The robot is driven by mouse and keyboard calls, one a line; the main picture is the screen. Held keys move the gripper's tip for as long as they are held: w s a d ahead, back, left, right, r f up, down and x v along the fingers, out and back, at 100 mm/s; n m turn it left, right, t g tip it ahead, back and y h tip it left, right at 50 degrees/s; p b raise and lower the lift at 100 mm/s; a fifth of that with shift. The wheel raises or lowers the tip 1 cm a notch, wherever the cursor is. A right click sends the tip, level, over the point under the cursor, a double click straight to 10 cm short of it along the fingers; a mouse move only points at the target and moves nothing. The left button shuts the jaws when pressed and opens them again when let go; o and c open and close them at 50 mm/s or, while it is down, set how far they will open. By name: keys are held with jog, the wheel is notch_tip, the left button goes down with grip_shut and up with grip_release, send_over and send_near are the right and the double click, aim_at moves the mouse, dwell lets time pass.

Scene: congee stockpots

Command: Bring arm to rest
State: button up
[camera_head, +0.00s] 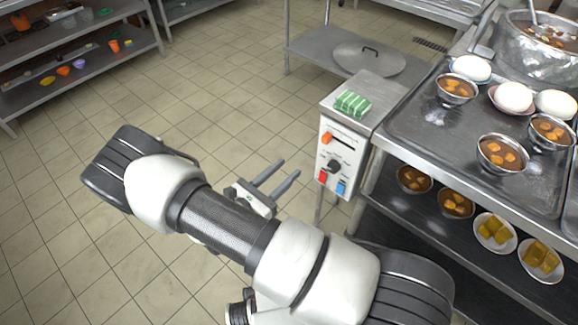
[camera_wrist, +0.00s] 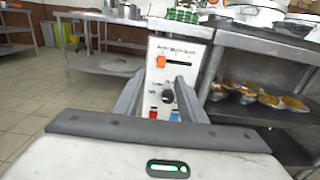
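My gripper (camera_head: 278,179) is in the middle of the head view, with its two fingers apart and nothing between them. It is held in the air over the tiled floor, to the left of a steel control box (camera_head: 345,150). In the wrist view, the gripper fingers (camera_wrist: 155,98) point toward the front of the control box (camera_wrist: 178,58), with a gap between them. The box has an orange switch, a black knob, and red and blue buttons. My arm is bent and reaches across the lower middle of the head view.
A steel counter (camera_head: 425,135) with bowls and white buns stands at right, with a lower shelf of bowls and plates (camera_head: 495,232). A large pot (camera_head: 540,50) is at the upper right. Green-striped bundles (camera_head: 352,103) sit on the box. The floor (camera_head: 60,225) at left is clear.

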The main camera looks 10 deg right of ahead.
dwell(0.4)
jog(key=s+d+r+m+g+y, duration=0.2)
jog(key=s+d+r+m+g, duration=0.2)
jog(key=r+m+g, duration=0.3)
jog(key=s+d+r+m+g+y, duration=0.2)
jog(key=s+d+r+m+g, duration=0.15)
jog(key=r+m, duration=0.45)
jog(key=s+a+r+m+t+y, duration=0.1)
jog(key=s+r+m+t+y, duration=0.1)
jog(key=s+r+m+y, duration=0.55)
jog(key=s+a+r+m+t+y, duration=0.2)
jog(key=s+r+m+t+y, duration=0.15)
jog(key=r, duration=0.65)
notch_tip(320, 180, up, 23)
jog(key=p, duration=2.2)
jog(key=shift+s+h, duration=0.35)
jog(key=shift+h, duration=0.05)
jog(key=shift+f, duration=0.15)
jog(key=shift+d, duration=0.1)
